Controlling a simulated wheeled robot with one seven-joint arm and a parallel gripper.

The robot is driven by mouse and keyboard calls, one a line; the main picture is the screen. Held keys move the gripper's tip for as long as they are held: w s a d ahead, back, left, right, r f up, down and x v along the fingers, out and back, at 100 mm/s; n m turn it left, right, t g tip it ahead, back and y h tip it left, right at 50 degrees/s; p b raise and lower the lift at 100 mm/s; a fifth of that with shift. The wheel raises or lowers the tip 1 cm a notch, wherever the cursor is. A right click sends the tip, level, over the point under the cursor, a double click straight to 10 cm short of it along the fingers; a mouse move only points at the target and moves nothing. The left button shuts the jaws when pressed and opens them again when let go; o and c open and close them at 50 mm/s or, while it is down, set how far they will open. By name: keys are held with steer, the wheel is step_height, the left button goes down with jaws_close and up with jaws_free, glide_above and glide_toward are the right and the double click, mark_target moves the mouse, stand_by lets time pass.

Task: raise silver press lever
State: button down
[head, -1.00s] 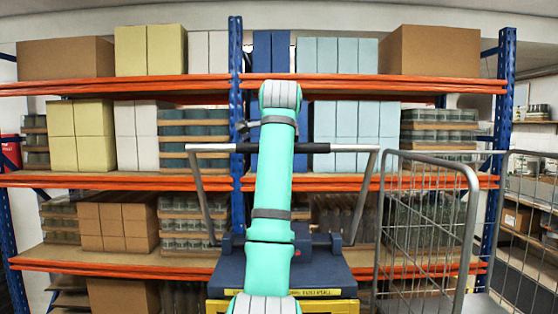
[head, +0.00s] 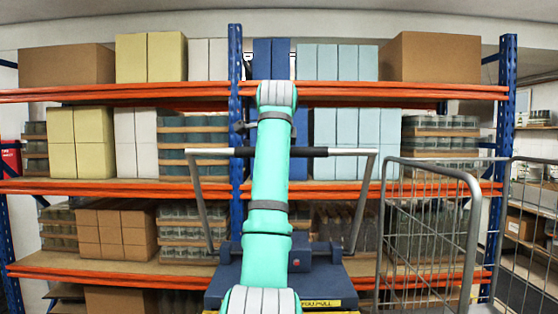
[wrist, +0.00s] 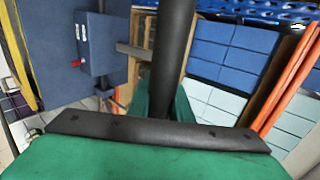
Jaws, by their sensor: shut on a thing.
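The silver press lever (head: 203,205) is a wide U-shaped handle with two silver side arms and a crossbar. Its crossbar has a dark middle grip (head: 309,152) and silver ends. The side arms rise from a dark blue press (head: 325,282) and lean outward. In the wrist view the dark grip (wrist: 173,55) runs between the green fingers of my gripper (wrist: 162,102), which is shut on it. In the head view my arm hides the gripper and the middle of the crossbar. The blue press body (wrist: 110,45) shows in the wrist view with a small red knob.
A wire roll cage (head: 430,230) stands close on the right. Blue and orange shelving (head: 130,187) with boxes and jars fills the background. A large cardboard box (head: 435,57) sits on the top shelf.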

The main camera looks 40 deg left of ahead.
steer(key=shift+w+f, duration=0.15)
steer(key=shift+f, duration=0.35)
steer(key=c, duration=1.6)
jaws_free()
steer(key=shift+w+a, duration=0.1)
steer(key=v, duration=1.1)
steer(key=shift+r, duration=0.15)
steer(key=shift+w, duration=0.1)
